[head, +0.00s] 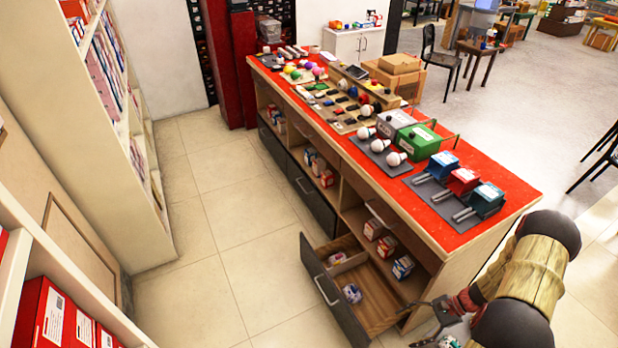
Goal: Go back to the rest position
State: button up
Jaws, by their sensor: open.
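My gripper (432,325) is at the bottom of the head view, right of the open drawer (378,312) and low by the near end of the counter (440,205). Its jaws are open, and I see nothing held between them. The lower part of the gripper is cut off by the frame edge. My arm comes down from the right, beside the counter's near right corner. The drawer is pulled out into the aisle and holds a few small packets (351,293).
The red counter top carries blue, red and teal boxes (463,181), bulbs and several small goods. Shelves (130,120) line the left side. The tiled aisle (215,235) between them is clear. A black chair (440,58) stands farther back.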

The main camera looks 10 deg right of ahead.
jog(key=a+r+n+g+h+b, duration=0.1)
jog(key=a+r+n+h, duration=0.15)
jog(key=r, duration=0.65)
jog(key=a+r+n+h, duration=0.1)
jog(key=r+n, duration=0.2)
jog(key=r, duration=0.5)
jog(key=a+r+n+g+h+b, duration=0.1)
jog(key=a+r+n+h, duration=0.15)
jog(key=r, duration=0.65)
jog(key=s+a+r+n+t+h+b, duration=0.1)
jog(key=s+a+r+n+t, duration=0.2)
jog(key=a+r, duration=0.4)
jog(key=s+a+r+n+t+h+b, duration=0.2)
jog(key=s+a+r+n+t, duration=0.2)
jog(key=a+r, duration=0.4)
notch_tip(320, 180, up, 7)
jog(key=shift+s+a+r+n, duration=0.25)
jog(key=shift+s+n, duration=0.4)
jog(key=shift+n, duration=0.25)
